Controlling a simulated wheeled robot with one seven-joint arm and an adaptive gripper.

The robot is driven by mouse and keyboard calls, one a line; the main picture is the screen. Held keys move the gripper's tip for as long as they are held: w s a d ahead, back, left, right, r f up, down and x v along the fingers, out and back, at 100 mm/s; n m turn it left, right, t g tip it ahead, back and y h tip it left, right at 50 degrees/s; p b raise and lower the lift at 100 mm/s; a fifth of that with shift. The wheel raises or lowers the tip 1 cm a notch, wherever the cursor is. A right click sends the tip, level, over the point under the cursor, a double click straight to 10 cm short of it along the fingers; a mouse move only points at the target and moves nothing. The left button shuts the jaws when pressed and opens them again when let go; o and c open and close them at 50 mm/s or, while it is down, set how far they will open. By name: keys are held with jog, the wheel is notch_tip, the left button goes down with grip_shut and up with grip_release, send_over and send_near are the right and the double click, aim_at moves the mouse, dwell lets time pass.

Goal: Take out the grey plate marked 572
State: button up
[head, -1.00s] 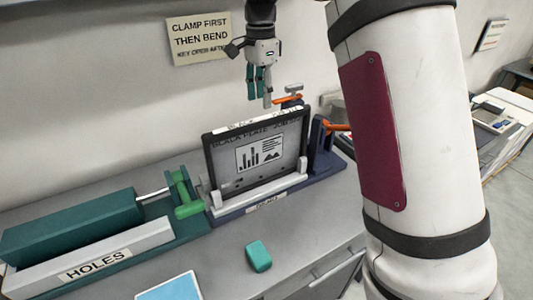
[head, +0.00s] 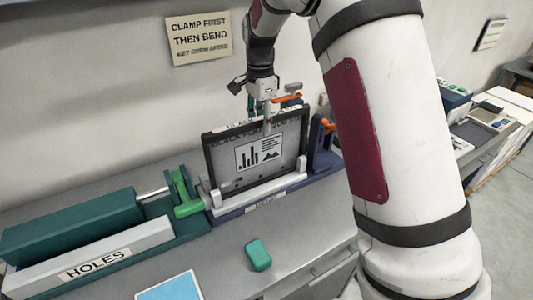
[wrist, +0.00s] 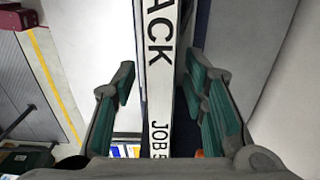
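The grey plate (head: 232,178) in a dark frame stands upright in the bending unit (head: 262,199), with a printed chart label on its face. In the wrist view its white top edge (wrist: 158,65) reads "ACK" and "JOB 5"; the rest of the number is hidden. My gripper (head: 261,122) is at the plate's top edge, pointing down. In the wrist view my gripper (wrist: 165,103) is open, with its green-padded fingers on either side of the edge and gaps between.
A green and grey unit marked HOLES (head: 95,262) stands at left. A teal block (head: 257,255) and a blue-white sheet (head: 170,288) lie on the bench in front. Orange levers (head: 287,98) are close behind my gripper. A wall sign (head: 200,38) hangs behind.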

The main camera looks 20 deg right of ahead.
grip_shut()
jog(key=shift+r, duration=5.6)
